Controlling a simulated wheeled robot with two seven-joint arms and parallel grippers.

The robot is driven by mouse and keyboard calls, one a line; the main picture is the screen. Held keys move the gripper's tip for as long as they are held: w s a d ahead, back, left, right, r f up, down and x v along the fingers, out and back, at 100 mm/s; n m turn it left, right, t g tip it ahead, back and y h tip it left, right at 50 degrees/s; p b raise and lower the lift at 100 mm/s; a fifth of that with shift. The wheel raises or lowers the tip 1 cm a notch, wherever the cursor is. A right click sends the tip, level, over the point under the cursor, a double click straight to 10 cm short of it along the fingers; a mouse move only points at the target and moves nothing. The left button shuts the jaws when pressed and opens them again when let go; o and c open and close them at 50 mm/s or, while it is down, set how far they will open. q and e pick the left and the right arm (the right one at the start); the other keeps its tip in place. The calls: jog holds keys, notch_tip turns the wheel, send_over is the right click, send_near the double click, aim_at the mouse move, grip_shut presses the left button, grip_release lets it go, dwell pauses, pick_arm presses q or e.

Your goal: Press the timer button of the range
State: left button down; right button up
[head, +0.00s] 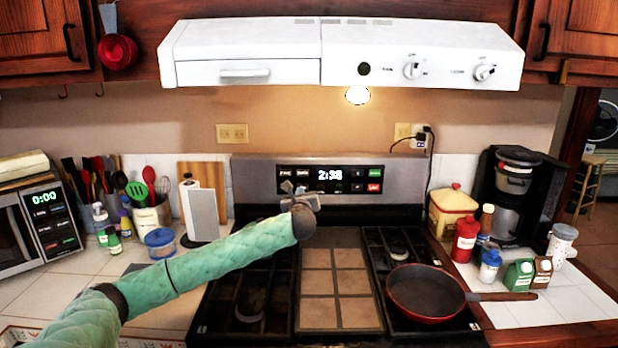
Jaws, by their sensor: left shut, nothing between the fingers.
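The range (252,178) stands against the back wall in the middle, with a steel backguard. Its black control panel (347,187) carries a clock display (330,174) reading 2:38, with several small buttons on both sides. A green button and a red button (374,187) are at its right end. The labels are too small to read surely, so I cannot tell which one is the timer button. My left gripper (297,190) is shut and empty, in front of the panel's lower left part. It covers some of the lower left buttons. I cannot tell whether it touches the panel. My right gripper is not in view.
A red pan (425,290) sits on the right burners, its handle pointing right. The white hood (340,52) hangs above the range. A paper towel holder (202,212) and utensils stand left; a coffee maker (512,190) and bottles stand right. The middle griddle is bare.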

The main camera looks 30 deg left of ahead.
aim_at(303, 173)
pick_arm(q)
jog(key=m, duration=0.2)
jog(key=shift+w+d+m+h, duration=0.1)
jog(key=shift+d+m+h, duration=0.05)
jog(key=shift+m+h, duration=0.2)
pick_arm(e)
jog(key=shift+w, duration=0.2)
pick_arm(q)
jog(key=shift+r, duration=0.1)
